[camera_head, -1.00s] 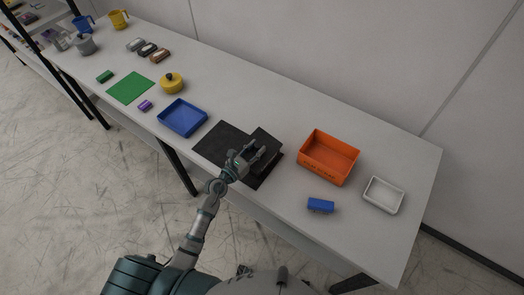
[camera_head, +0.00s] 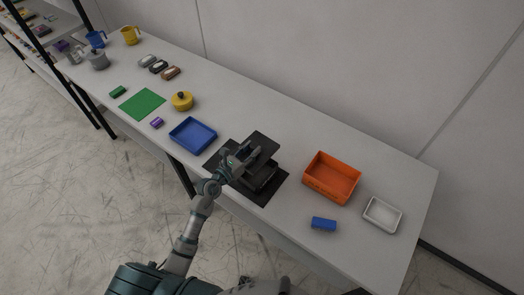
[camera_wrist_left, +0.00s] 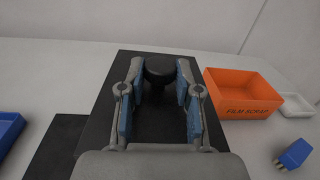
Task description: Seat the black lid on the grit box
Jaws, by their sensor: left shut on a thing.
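The black lid (camera_head: 266,143) is a flat dark plate with a round knob (camera_wrist_left: 160,68). My left gripper (camera_head: 246,154) is shut on the lid; in the left wrist view its blue-padded fingers (camera_wrist_left: 160,85) stand either side of the knob. The lid is held up, with a gap below it. Under it, the dark grit box (camera_head: 262,180) stands on a black mat (camera_head: 270,196), partly covered by the lid and gripper. In the left wrist view the lid hides the box. My right gripper is in neither view.
A blue tray (camera_head: 193,135) and a yellow lidded pot (camera_head: 182,102) lie to the left.

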